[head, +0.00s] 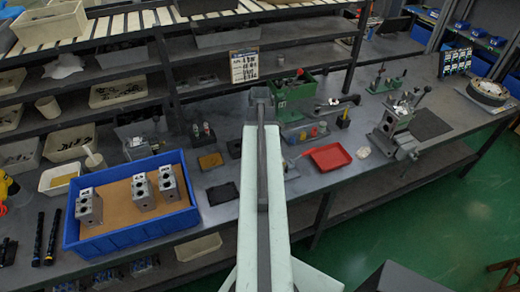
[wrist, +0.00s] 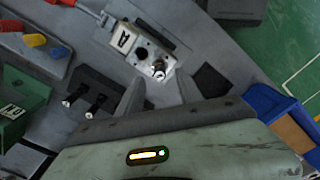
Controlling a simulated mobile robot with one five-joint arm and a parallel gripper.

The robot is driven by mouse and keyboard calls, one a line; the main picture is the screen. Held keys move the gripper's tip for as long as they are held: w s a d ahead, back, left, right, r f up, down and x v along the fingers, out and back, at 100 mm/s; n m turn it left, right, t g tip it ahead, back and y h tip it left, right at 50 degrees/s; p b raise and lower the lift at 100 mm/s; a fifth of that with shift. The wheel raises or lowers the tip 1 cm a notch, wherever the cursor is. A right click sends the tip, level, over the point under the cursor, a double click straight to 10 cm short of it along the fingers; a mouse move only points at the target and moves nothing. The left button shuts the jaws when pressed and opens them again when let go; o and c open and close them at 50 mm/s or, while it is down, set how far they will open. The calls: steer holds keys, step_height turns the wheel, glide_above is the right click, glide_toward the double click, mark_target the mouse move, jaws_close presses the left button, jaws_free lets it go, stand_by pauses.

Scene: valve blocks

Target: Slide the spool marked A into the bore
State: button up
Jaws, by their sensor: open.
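In the wrist view a light grey valve block (wrist: 152,48) with a label A lies below my gripper. In the head view my arm hides the gripper and this block.
A dark holder (wrist: 92,92) with two shiny-tipped pieces stands to the left in the wrist view. A blue bin (head: 127,237) with several valve blocks stands left in the head view. A red tray (head: 330,157) lies right of my arm. A black mat (head: 222,193) lies beside the bin.

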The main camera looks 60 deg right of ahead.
step_height(320, 180, up, 3)
steer(key=shift+f+p, duration=0.15)
steer(key=shift+p, duration=0.5)
steer(key=shift+f, duration=0.15)
